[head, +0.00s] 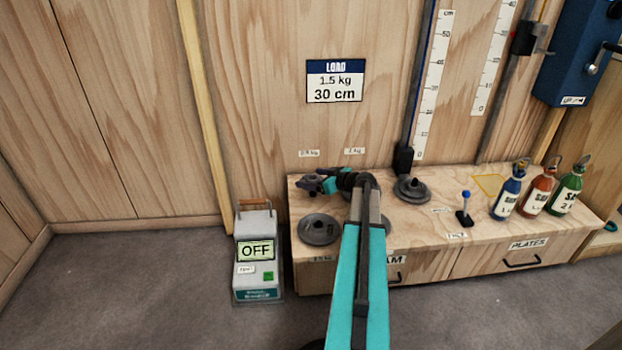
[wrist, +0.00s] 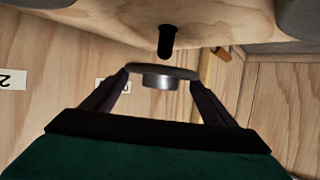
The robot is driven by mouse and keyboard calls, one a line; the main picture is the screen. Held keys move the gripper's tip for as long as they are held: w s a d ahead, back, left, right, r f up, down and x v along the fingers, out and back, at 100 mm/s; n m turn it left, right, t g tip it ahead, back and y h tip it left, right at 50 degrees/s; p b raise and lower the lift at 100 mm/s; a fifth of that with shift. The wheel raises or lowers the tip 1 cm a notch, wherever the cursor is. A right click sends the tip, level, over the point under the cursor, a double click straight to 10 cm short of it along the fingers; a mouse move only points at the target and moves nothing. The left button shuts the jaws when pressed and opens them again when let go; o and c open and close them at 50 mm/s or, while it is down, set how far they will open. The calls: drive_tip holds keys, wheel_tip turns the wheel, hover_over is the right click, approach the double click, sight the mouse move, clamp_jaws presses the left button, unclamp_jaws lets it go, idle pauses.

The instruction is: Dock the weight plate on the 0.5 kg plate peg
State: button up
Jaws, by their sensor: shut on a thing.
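The weight plate (wrist: 160,71) is a small grey disc with a silvery hub, held between the two fingers of my gripper (wrist: 162,80). In the head view, my gripper (head: 318,184) is over the back left of the bench, below the 0.5 kg label (head: 309,153); the plate is small and dark there. In the wrist view, a short black peg (wrist: 168,42) stands out of the wooden surface just beyond the plate, roughly in line with it. The peg's end looks close to the plate; I cannot tell whether they touch. The peg does not show clearly in the head view.
A large grey disc (head: 319,229) lies at the bench's front left; another (head: 387,228) is partly behind my arm. A 1 kg label (head: 354,151) is on the wall.

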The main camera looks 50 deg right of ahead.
drive_tip(key=shift+f+b, duration=0.45)
drive_tip(key=shift+f, duration=1.75)
drive_tip(key=shift+s+b, duration=0.1)
drive_tip(key=shift+b, duration=0.95)
idle(0.4)
drive_tip(key=shift+f+b, duration=0.6)
idle(0.5)
drive_tip(key=o, duration=1.2)
drive_tip(key=shift+s, duration=0.15)
